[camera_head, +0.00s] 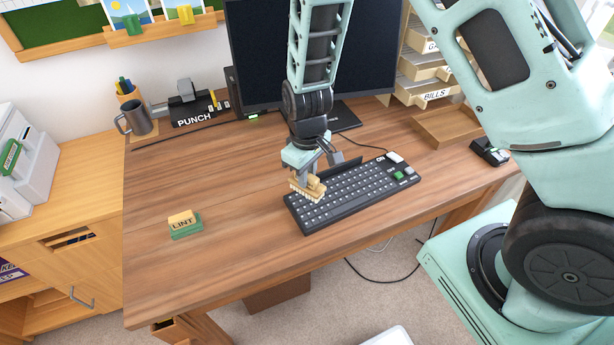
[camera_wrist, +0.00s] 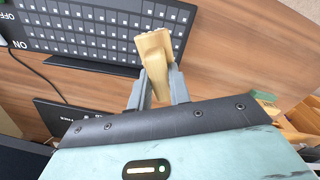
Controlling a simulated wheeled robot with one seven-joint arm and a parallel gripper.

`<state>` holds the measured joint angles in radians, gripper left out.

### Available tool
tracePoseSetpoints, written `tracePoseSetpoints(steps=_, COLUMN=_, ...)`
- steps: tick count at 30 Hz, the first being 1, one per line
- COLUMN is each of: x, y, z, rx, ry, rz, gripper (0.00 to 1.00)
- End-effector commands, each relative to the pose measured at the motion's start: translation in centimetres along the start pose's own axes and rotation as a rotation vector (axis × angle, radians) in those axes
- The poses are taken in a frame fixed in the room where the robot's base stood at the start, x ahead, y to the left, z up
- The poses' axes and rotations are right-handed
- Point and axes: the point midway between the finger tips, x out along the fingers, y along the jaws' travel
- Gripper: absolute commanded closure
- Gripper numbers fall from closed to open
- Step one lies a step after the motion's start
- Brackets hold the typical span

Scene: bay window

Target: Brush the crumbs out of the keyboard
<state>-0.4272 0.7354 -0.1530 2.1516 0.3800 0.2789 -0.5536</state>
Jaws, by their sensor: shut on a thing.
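My gripper (camera_head: 318,172) is shut on a tan brush (camera_head: 308,188) above the left part of the keyboard. In the wrist view my gripper's fingers (camera_wrist: 160,85) hold the brush's handle (camera_wrist: 157,50). The bristles are at the keyboard's left end, close to the keys; I cannot tell whether they touch. No crumbs can be made out on the keys at this size.
A yellow and green block marked LINT (camera_head: 185,225) lies left on the desk (camera_head: 230,270). A monitor (camera_head: 370,60) stands behind. A mug (camera_head: 134,118), a punch (camera_head: 190,105) and paper trays (camera_head: 425,68) are at the back. The desk's left middle is clear.

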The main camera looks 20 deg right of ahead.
Motion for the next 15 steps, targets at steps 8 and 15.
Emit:
tracePoseSetpoints(steps=8, x=-2.9, y=0.5, z=-0.4, rx=0.002, ry=0.000, rz=0.000, gripper=1.00)
tracePoseSetpoints(steps=15, x=-3.4, y=0.6, z=-0.5, rx=0.003, ry=0.000, rz=0.000, gripper=1.00)
